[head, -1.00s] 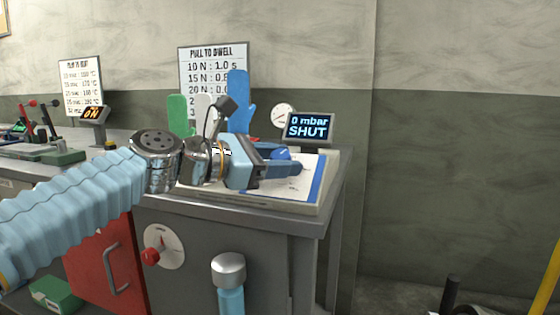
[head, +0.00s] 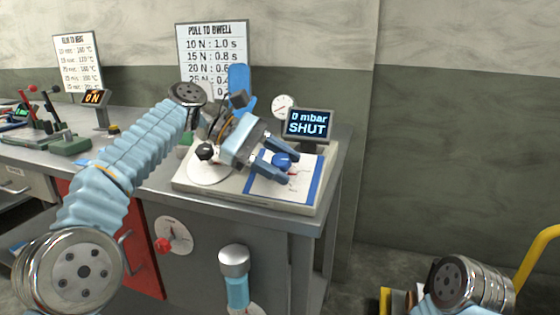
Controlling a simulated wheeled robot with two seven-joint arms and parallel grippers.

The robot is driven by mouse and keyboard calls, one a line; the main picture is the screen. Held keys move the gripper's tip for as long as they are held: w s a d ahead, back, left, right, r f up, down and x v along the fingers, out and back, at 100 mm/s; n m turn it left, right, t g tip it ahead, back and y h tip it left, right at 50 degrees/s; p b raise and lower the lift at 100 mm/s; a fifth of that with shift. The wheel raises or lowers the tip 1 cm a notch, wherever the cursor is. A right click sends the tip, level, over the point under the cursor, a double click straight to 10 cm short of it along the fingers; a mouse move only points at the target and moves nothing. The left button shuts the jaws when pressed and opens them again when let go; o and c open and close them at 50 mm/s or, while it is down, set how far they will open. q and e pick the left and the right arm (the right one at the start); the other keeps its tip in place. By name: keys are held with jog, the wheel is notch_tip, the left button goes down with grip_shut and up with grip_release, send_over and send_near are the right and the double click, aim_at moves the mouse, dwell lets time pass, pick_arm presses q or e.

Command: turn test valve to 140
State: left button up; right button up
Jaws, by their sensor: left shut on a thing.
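A round pressure gauge (head: 283,106) stands beside the display. My right gripper is not in view; only part of my right arm shows at bottom right.
A black knob (head: 206,152) on a round white dial (head: 209,172) sits left of the valve plate. A red-handled dial (head: 174,235) is on the cabinet front.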

pick_arm(q)
jog(key=shift+r+m+g+y, duration=0.1)
jog(key=shift+m+g+y, duration=0.3)
jog(key=shift+m, duration=0.1)
dwell(0.3)
jog(key=o, duration=1)
jog(key=shift+c, duration=0.2)
